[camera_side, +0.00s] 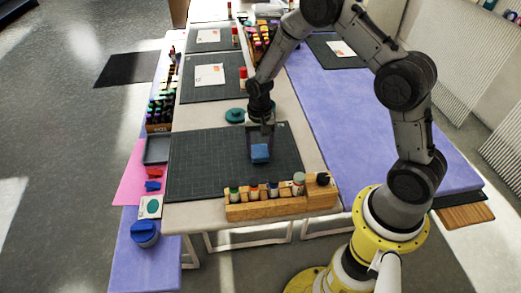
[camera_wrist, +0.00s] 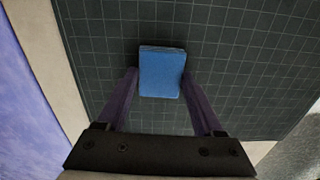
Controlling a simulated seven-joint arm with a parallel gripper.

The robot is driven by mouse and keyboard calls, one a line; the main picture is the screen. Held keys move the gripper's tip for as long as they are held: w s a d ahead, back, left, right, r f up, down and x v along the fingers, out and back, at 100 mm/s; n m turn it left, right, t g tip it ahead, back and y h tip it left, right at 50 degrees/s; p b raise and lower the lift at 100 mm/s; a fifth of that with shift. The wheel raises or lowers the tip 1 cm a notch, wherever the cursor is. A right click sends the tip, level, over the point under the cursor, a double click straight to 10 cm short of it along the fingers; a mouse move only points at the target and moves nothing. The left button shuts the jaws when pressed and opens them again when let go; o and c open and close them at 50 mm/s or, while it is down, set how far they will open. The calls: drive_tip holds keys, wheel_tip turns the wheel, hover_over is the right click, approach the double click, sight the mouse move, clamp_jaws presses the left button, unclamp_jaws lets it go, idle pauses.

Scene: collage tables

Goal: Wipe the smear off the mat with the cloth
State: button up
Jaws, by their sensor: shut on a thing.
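A blue cloth (camera_side: 260,152), shaped like a small folded block, is between the fingers of my gripper (camera_side: 260,145) over the right part of the dark green gridded mat (camera_side: 205,165). In the wrist view my gripper (camera_wrist: 160,88) has a finger on each side of the blue cloth (camera_wrist: 162,70), shut on it. The mat (camera_wrist: 235,50) fills most of that view behind the cloth. I cannot tell whether the cloth touches the mat. No smear shows on the visible part of the mat; the arm and cloth hide a little of it.
A wooden rack (camera_side: 265,208) with several small bottles stands along the mat's near edge. A grey tray (camera_side: 157,149) is at its left, with a pink sheet (camera_side: 130,182) beyond. A teal disc (camera_side: 235,115) lies behind the mat. The mat's left half is clear.

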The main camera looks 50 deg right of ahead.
sight(257, 142)
drive_tip(key=shift+w+d, duration=2.25)
drive_tip(key=shift+r, duration=2.5)
